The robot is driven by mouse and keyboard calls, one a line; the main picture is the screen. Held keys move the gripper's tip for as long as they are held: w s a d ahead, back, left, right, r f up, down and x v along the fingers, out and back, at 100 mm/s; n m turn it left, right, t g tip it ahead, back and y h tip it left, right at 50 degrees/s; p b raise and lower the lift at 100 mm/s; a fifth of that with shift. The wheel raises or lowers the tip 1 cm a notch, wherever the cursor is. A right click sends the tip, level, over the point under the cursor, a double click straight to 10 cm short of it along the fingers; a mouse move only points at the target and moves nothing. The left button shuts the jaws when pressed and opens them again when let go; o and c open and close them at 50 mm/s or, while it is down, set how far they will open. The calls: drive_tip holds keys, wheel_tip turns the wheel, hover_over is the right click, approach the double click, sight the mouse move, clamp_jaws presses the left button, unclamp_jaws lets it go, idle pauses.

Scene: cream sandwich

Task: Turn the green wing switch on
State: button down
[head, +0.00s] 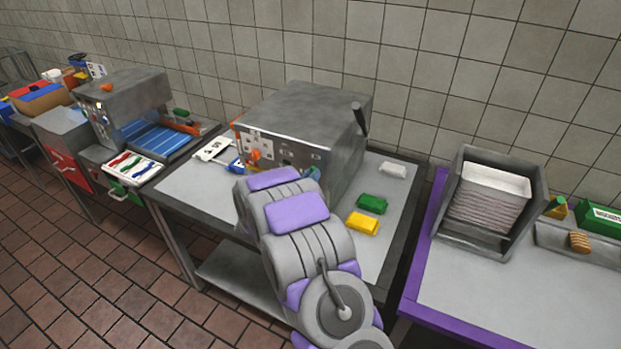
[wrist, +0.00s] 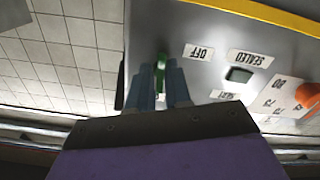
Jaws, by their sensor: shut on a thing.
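The green wing switch (wrist: 162,58) sticks out from the grey machine's front panel (wrist: 205,75) in the wrist view, beside an upside-down "OFF" label (wrist: 196,51). My gripper (wrist: 163,68) is shut on it, with one blue-grey finger on each side. Most of the switch is hidden between the fingers, so its exact turn angle is hard to tell. In the head view the grey machine (head: 300,105) stands on the middle table, and my arm hides the gripped switch.
A "SEALED" label (wrist: 249,57), a small dark square window (wrist: 239,75) and an orange knob (wrist: 307,95) are on the panel. A green block (head: 371,203), a yellow block (head: 362,223) and a white block (head: 393,170) lie right of the machine.

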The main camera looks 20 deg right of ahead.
drive_tip(key=m+b, duration=0.1)
drive_tip(key=m, duration=0.2)
drive_tip(key=shift+f+m, duration=0.1)
drive_tip(key=shift+m, duration=0.3)
drive_tip(key=shift+w+r, duration=0.1)
drive_tip(key=shift+r, duration=0.1)
drive_tip(key=c, duration=1.2)
unclamp_jaws()
drive_tip(key=p+v, duration=0.1)
drive_tip(key=v, duration=1.6)
drive_tip(key=shift+a+f, duration=0.2)
drive_tip(key=shift+a, duration=0.05)
